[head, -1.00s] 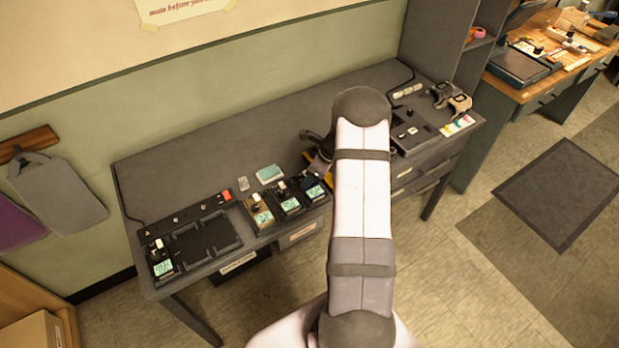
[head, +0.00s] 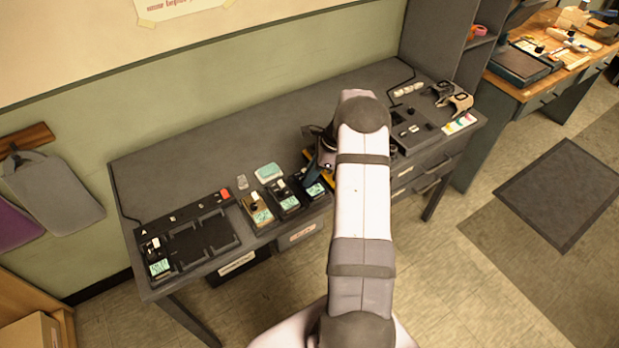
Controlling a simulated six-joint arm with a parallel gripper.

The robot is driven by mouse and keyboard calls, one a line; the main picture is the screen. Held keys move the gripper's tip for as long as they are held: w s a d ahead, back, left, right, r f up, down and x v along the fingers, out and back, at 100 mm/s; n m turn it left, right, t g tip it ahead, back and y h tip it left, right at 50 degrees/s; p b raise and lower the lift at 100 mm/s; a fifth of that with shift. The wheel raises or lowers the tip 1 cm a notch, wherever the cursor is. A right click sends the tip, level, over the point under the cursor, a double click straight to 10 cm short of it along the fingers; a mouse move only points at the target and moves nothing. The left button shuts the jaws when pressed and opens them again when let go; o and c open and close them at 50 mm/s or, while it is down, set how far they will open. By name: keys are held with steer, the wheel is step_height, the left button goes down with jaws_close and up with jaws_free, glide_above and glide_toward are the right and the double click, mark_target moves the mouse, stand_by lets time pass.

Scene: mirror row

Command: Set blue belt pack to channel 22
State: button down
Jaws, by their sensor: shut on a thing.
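My gripper (head: 322,160) is low over the bench, left of my white arm link, which hides most of it. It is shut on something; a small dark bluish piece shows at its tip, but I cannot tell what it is. Three packs with pale green screens stand in a row at the bench's front: a tan one (head: 258,212), a dark one (head: 286,197) and one close to my gripper (head: 313,186). Another lit pack (head: 158,261) sits at the left end of a black charger tray (head: 232,240). The screen digits are too small to read.
A pale green-topped box (head: 269,173) and a small clear item (head: 242,182) lie behind the packs. A yellow edge (head: 333,182) shows beside my arm. A dark panel (head: 414,128) and headset-like items (head: 456,103) are at the right. The bench's back left is clear.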

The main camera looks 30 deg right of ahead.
steer(key=shift+n, duration=0.5)
steer(key=c, duration=1.9)
jaws_free()
